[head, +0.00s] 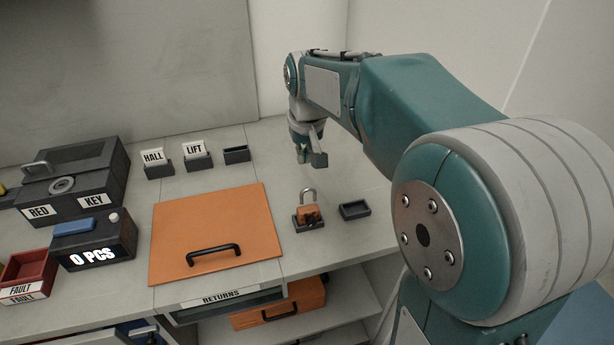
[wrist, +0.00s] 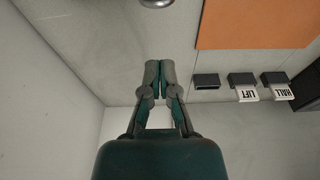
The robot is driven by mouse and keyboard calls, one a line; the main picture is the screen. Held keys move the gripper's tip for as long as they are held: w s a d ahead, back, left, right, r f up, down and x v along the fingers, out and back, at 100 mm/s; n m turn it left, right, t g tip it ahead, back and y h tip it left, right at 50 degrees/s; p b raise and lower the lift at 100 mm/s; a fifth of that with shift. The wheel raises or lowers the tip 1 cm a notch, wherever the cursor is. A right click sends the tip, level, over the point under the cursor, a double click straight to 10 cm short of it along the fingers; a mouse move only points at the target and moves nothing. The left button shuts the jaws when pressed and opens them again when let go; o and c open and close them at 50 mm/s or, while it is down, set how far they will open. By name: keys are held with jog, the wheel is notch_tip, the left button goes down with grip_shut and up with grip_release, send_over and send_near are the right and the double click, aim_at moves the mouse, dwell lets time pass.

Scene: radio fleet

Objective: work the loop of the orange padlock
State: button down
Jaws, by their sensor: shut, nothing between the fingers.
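The orange padlock (head: 308,213) stands upright in a small dark holder (head: 309,225) on the counter, right of the orange panel. Its grey metal loop (head: 307,192) rises from the top; I cannot tell whether it is latched. My gripper (head: 318,160) is above the counter, behind the padlock and apart from it. In the wrist view my gripper (wrist: 159,66) has its fingertips together, with nothing between them. A rounded grey metal piece (wrist: 156,2) shows at the top edge of the wrist view, perhaps the loop; the padlock's body is out of that view.
An empty dark tray (head: 355,210) lies right of the padlock. The orange panel (head: 215,220) with a black handle lies to the left. HALL (head: 153,158) and LIFT (head: 194,149) tags stand behind in dark holders, beside an empty one (head: 236,153). A dark RED KEY box (head: 75,180) is far left.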

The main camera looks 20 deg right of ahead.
jog(key=f, duration=0.1)
jog(key=s+f, duration=0.1)
jog(key=f, duration=0.1)
jog(key=s+f, duration=0.1)
jog(key=shift+f, duration=0.25)
notch_tip(320, 180, down, 3)
jog(key=shift+r, duration=0.3)
notch_tip(320, 180, up, 13)
jog(key=shift+w, duration=0.2)
dwell(0.4)
jog(key=shift+s, duration=0.1)
